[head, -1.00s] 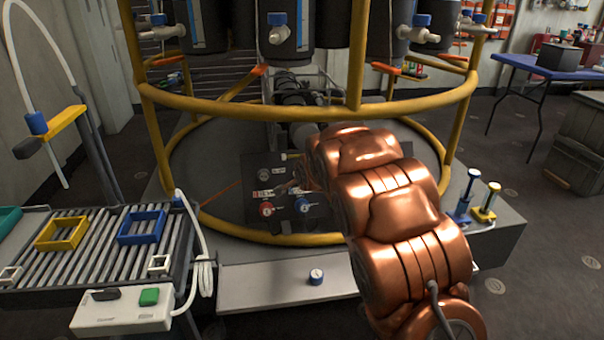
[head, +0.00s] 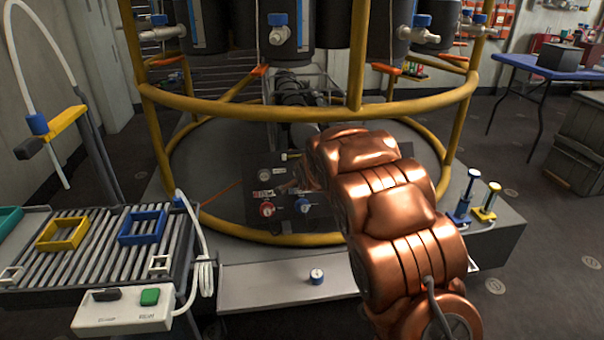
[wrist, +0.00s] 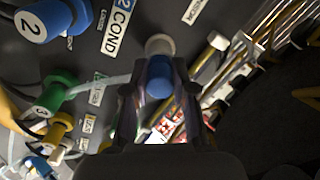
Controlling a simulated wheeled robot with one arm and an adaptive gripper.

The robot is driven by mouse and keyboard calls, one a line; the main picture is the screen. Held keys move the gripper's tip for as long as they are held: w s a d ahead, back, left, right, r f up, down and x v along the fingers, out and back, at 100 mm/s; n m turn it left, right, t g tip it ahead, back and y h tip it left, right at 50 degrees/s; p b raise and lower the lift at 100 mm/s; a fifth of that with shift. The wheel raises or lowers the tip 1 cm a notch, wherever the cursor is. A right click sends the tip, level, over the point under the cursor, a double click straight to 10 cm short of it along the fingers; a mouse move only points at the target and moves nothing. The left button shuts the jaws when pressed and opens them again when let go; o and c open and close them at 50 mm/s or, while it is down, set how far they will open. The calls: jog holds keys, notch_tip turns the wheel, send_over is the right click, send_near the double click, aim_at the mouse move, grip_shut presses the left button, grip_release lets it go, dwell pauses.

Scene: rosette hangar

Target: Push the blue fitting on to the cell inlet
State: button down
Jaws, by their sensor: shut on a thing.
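In the wrist view, my gripper (wrist: 160,95) is shut on the blue fitting (wrist: 160,76), with a dark finger on each side. A pale round end (wrist: 160,45), which may be the cell inlet, lies straight beyond the fitting against the dark panel (wrist: 75,55). The two look in line and overlap in this view; I cannot tell whether they touch or how far the fitting is on. In the head view, my copper arm reaches over the yellow ring to the panel (head: 285,222), and it mostly hides my gripper and the fitting.
A blue knob marked 2 (wrist: 42,20), a green one (wrist: 58,90) and a yellow one (wrist: 60,128) stand left of my gripper. Thin metal tubes (wrist: 275,50) run at right. The yellow ring rail (head: 300,108) surrounds the panel. A small blue-sided cylinder (head: 316,277) stands on the front ledge.

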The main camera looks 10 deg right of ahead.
jog(key=c, duration=0.9)
grip_release()
jog(key=shift+o, duration=0.2)
jog(key=d+v, duration=0.1)
jog(key=v, duration=1.1)
jog(key=shift+a, duration=0.5)
